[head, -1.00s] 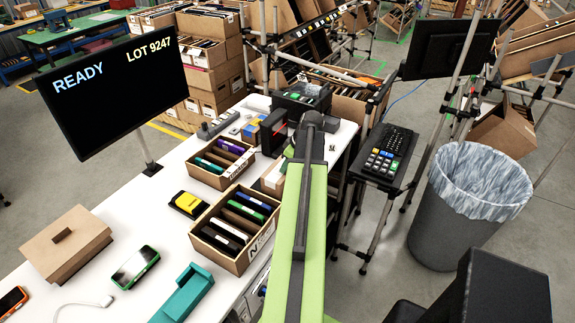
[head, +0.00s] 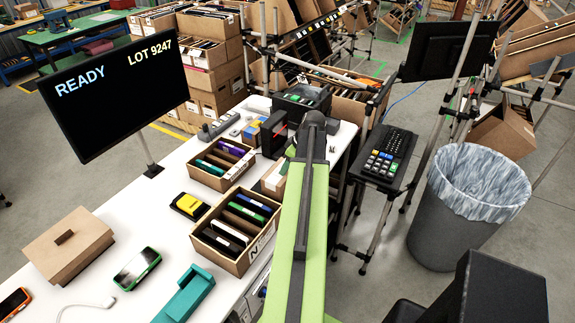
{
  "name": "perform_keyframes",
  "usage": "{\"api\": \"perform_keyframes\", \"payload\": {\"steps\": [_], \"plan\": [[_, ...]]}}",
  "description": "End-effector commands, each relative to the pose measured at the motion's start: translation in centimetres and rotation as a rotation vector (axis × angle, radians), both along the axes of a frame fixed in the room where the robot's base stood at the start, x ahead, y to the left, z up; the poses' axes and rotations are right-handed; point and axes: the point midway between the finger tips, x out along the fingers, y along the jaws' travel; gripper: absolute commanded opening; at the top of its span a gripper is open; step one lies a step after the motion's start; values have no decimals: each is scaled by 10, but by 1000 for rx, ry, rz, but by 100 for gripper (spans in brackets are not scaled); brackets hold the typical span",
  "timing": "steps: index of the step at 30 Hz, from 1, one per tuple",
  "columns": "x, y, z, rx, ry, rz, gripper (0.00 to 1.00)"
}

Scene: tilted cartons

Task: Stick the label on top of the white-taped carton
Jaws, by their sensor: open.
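A small carton (head: 271,181) stands on the white bench, partly hidden behind my green arm. A pale area shows on it, but I cannot tell whether this is white tape. I cannot make out a loose label. My arm reaches forward over the bench's right edge, ending in a dark joint. My gripper is not visible, so I cannot tell where it is relative to the carton.
Two open cartons, one nearer (head: 219,263) and one farther (head: 206,182), hold coloured items. A black device (head: 300,98) stands at the bench's far end. A monitor (head: 115,85), teal holder (head: 184,297) and brown lidded box (head: 68,246) are left. A bin (head: 452,240) stands right.

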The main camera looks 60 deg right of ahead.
Motion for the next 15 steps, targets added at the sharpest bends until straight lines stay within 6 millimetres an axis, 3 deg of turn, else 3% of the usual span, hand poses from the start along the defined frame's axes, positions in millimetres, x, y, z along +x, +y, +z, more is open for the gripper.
{"api": "perform_keyframes", "payload": {"steps": [1,3,15], "plan": [[-4,1,21,0,0,-1,47],[-11,1,38,0,0,0,47],[-47,1,124,0,0,-1,47]]}}
